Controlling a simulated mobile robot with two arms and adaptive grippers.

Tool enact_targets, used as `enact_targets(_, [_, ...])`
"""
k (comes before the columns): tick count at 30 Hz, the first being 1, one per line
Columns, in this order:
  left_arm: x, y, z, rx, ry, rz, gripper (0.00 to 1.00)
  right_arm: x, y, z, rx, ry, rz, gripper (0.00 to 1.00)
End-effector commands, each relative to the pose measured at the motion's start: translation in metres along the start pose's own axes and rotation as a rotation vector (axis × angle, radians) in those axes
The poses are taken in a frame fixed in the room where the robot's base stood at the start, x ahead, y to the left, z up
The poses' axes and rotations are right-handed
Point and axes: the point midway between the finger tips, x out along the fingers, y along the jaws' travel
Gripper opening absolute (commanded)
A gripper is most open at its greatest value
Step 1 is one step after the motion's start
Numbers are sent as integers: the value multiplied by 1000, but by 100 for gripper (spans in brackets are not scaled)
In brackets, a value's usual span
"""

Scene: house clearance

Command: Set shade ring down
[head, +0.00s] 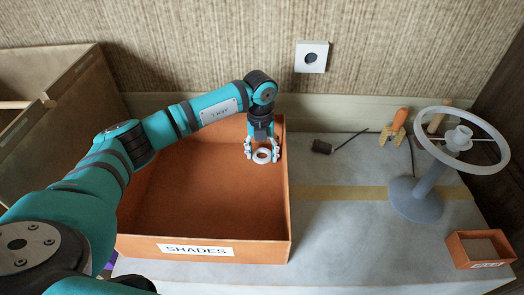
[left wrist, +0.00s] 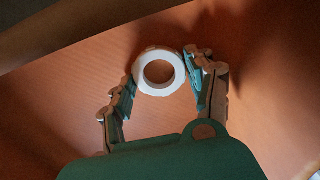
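The shade ring (head: 256,160) is a small white ring near the back right corner inside the orange box labelled SHADES (head: 140,246). My left gripper (head: 262,154) points down into the box with its fingers on either side of the ring. In the left wrist view the ring (left wrist: 160,92) sits between the two fingertips, which appear to touch its outer edge. The left gripper looks shut on it. Whether the ring touches the box floor cannot be told. My right gripper is not in view.
A lamp stand with a large white hoop (head: 430,205) stands at right. A small orange box (head: 464,252) is at the front right. The grey tabletop between box and lamp is mostly clear.

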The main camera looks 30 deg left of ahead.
Motion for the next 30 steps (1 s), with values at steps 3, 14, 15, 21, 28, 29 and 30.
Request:
enact_targets(3, [0, 0, 0, 0, 0, 0, 71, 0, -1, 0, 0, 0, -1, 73])
enact_targets(14, [-6, 0, 0, 0, -1, -1, 71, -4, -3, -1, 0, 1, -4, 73])
enact_targets(15, [-9, 0, 0, 0, -1, -1, 71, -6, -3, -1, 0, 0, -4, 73])
enact_targets(21, [-38, 0, 0, -1, -1, -1, 71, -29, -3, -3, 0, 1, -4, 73])
enact_targets(28, [-89, -1, 0, 0, -2, -1, 71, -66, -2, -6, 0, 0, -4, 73])
enact_targets(29, [-95, -1, 0, 0, -2, -1, 71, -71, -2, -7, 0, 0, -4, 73])
enact_targets(30, [-103, -1, 0, 0, -2, -1, 71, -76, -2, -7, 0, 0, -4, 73])
